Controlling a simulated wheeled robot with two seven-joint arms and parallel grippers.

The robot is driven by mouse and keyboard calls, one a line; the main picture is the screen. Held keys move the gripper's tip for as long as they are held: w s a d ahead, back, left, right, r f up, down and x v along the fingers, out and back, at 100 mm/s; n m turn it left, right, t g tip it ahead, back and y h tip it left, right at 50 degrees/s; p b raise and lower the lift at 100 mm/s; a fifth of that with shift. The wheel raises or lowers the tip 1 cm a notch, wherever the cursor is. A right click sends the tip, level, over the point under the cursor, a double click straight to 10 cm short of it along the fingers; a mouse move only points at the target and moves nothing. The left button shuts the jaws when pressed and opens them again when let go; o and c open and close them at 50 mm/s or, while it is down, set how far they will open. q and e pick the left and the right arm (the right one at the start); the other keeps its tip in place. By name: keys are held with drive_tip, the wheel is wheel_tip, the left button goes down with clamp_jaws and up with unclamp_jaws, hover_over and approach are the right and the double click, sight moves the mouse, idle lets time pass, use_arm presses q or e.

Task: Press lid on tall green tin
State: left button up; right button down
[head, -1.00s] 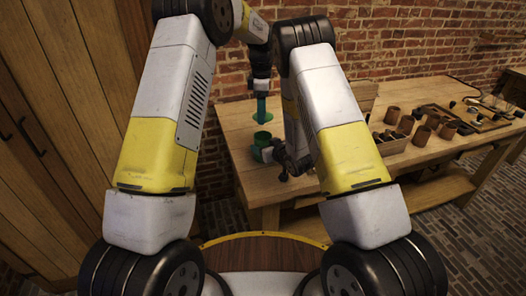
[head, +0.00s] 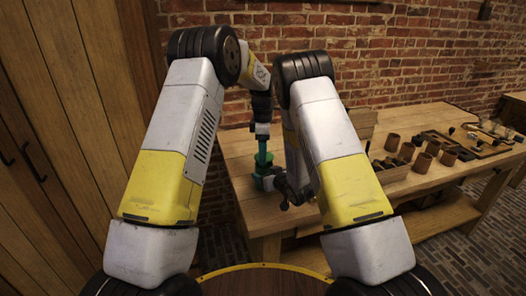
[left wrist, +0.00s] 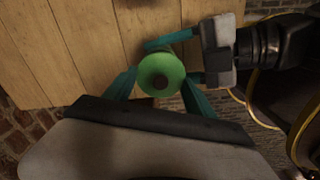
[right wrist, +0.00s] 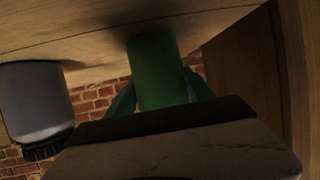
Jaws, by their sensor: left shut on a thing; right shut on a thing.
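The green lid (left wrist: 170,63) is round with a dark knob at its middle. In the left wrist view it sits between the teal fingers of my left gripper (left wrist: 160,92), which is shut on it. In the head view, my left gripper (head: 263,155) points down at the tall green tin (head: 262,169). In the right wrist view the tin (right wrist: 158,75) is a plain green cylinder between the teal fingers of my right gripper (right wrist: 160,98), shut on it from the side. The lid is right over the tin. Whether it is fully seated is hidden.
The wooden workbench (head: 237,150) stands before a brick wall. To the right are a wooden tray (head: 392,177), several brown jars (head: 422,162) and dark tools (head: 480,142). My right forearm blocks part of the bench. A wooden cabinet (head: 50,150) stands at left.

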use_arm(q)
drive_tip(key=shift+f, duration=0.1)
drive_tip(key=shift+f, duration=0.75)
drive_tip(key=shift+f, duration=0.7)
drive_tip(key=o, duration=1.4)
wheel_tip(320, 180, up, 12)
drive_tip(key=shift+r, duration=0.1)
